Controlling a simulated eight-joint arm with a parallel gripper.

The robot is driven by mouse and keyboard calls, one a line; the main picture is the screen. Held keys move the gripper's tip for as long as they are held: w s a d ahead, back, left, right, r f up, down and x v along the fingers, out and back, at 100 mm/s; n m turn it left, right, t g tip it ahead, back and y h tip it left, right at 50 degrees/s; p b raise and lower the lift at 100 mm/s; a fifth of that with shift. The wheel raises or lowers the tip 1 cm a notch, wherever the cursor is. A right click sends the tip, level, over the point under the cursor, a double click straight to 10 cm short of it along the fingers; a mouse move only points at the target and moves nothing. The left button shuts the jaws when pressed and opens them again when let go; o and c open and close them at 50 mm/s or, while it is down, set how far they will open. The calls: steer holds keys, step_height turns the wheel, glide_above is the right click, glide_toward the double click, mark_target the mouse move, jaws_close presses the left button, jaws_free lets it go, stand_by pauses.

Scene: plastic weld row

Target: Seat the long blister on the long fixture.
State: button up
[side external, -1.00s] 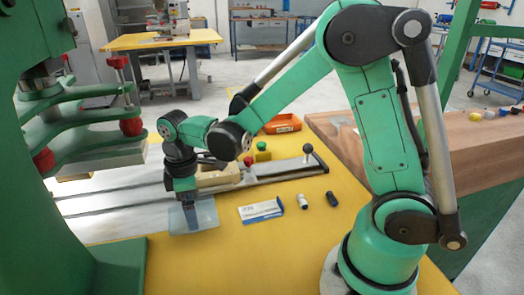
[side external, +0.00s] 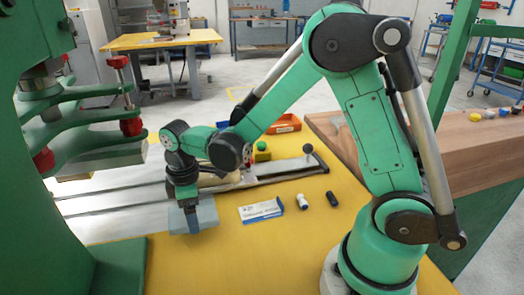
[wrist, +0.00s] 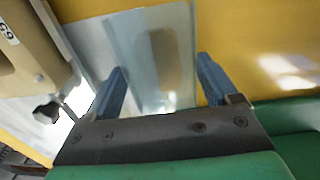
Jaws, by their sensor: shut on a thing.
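A clear, bluish blister (side external: 207,214) is at the front left of the yellow table, below my gripper (side external: 190,222). In the wrist view the blister (wrist: 150,55) is a long, see-through shape between my two blue fingers (wrist: 160,85), and my gripper is shut on it. I cannot tell how far it is above the table. A tan block (wrist: 30,45) with a white number label lies to its left in the wrist view; it may be the long fixture. In the side view this block (side external: 212,180) is partly hidden behind my wrist.
The green press (side external: 85,130) stands at left. A white card (side external: 261,211), a small white bottle (side external: 302,201) and a dark one (side external: 332,199) lie right of the blister.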

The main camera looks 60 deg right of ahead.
steer(key=shift+r, duration=2.25)
step_height(320, 180, up, 9)
steer(key=d, duration=0.1)
steer(key=w+d, duration=0.6)
steer(key=d, duration=0.7)
steer(key=shift+a+f, duration=0.1)
steer(key=shift+f, duration=4.15)
steer(key=shift+f, duration=1.4)
